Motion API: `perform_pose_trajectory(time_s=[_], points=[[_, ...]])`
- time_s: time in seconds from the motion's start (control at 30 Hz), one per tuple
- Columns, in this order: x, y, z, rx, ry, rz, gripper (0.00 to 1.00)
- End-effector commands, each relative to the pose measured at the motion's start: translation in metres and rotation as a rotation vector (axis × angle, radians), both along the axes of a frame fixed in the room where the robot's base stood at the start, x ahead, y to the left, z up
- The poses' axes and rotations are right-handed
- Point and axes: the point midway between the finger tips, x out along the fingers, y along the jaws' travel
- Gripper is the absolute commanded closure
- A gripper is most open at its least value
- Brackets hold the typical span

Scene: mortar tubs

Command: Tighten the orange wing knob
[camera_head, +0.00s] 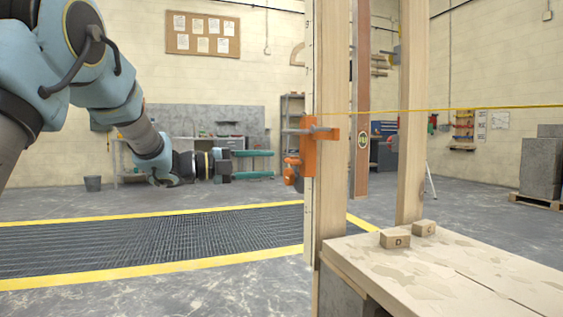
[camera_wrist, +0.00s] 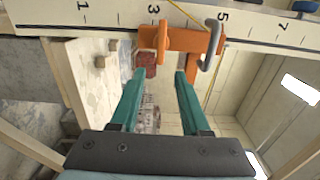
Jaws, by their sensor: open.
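An orange clamp (camera_head: 310,145) sits on the upright wooden post (camera_head: 335,80). Its orange wing knob (camera_head: 291,161) sticks out from the clamp's left side. In the wrist view the clamp (camera_wrist: 192,40) lies across a numbered scale, and the knob (camera_wrist: 162,42) shows as an upright orange bar just beyond the fingertips. My gripper (camera_head: 272,164) comes from the left with its teal fingers open, one above the other. Its tips are a short gap from the knob. In the wrist view my gripper (camera_wrist: 161,75) is empty between the fingers, roughly lined up with the knob.
A yellow string (camera_head: 450,109) runs right from the post. A wooden board (camera_head: 450,265) carrying two small wooden blocks (camera_head: 395,238) is at the lower right. A second post (camera_head: 411,110) stands behind. The space left of the clamp is free above a floor grating (camera_head: 150,243).

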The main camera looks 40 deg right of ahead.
Motion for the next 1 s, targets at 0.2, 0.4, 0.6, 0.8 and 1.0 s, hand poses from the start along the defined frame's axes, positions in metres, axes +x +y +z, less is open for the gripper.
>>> perform_pose_trajectory(time_s=[0.2, 0.4, 0.6, 0.8, 1.0], points=[[0.011, 0.028, 0.0, 0.0, 0.001, 0.001, 0.54], [0.013, 0.035, 0.0, 0.0, 0.0, -0.001, 0.54], [0.013, 0.035, -0.001, 0.0, 0.0, -0.001, 0.54], [0.013, 0.034, 0.0, 0.0, 0.0, -0.001, 0.54], [0.037, 0.042, -0.002, 0.018, 0.05, 0.118, 0.54]])
